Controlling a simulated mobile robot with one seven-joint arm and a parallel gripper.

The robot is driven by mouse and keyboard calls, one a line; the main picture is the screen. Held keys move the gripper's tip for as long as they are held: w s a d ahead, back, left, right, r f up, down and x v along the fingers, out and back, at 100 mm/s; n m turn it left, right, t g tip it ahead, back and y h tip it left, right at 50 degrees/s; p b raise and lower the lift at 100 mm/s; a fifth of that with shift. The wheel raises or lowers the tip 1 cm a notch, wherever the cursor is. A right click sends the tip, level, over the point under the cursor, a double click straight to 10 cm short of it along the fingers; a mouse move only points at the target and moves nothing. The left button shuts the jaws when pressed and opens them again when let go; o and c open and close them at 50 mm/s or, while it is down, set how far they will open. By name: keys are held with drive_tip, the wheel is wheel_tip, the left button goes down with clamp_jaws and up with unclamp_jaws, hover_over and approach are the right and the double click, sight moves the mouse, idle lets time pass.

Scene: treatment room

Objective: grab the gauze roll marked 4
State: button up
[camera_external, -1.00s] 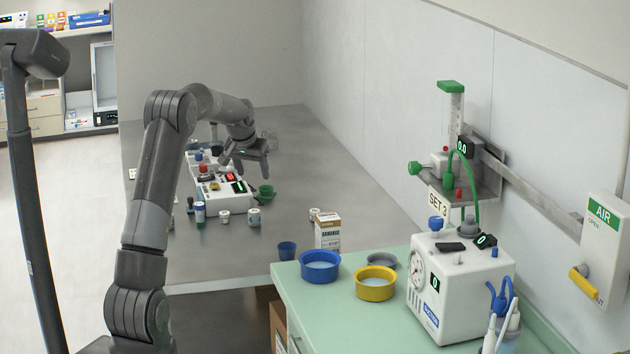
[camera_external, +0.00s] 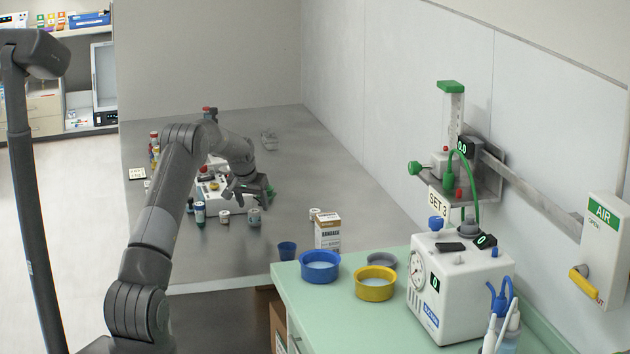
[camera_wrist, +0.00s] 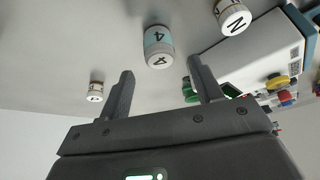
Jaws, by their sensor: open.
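The gauze roll marked 4 (camera_wrist: 158,48) is a short white cylinder with a pale blue band. In the wrist view it stands beyond the gap between my fingertips, apart from them. The outside view shows it as a small pale roll (camera_external: 254,217) on the grey counter, just in front of my gripper (camera_external: 246,194). My gripper, also in the wrist view (camera_wrist: 160,72), is open with nothing between its fingers.
Another marked roll (camera_wrist: 232,16) stands beside the white device (camera_wrist: 245,48); a smaller roll (camera_wrist: 96,92) is on the other side. A bandage box (camera_external: 327,231) and a dark blue cup (camera_external: 287,251) stand nearer the green-topped cabinet (camera_external: 390,318). The counter's back right is mostly clear.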

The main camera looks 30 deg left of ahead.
sight(254, 211)
drive_tip(key=x, duration=0.4)
drive_tip(key=shift+s+f, duration=0.1)
drive_tip(key=shift+f, duration=0.25)
drive_tip(key=shift+c, duration=0.6)
drive_tip(key=c, duration=0.9)
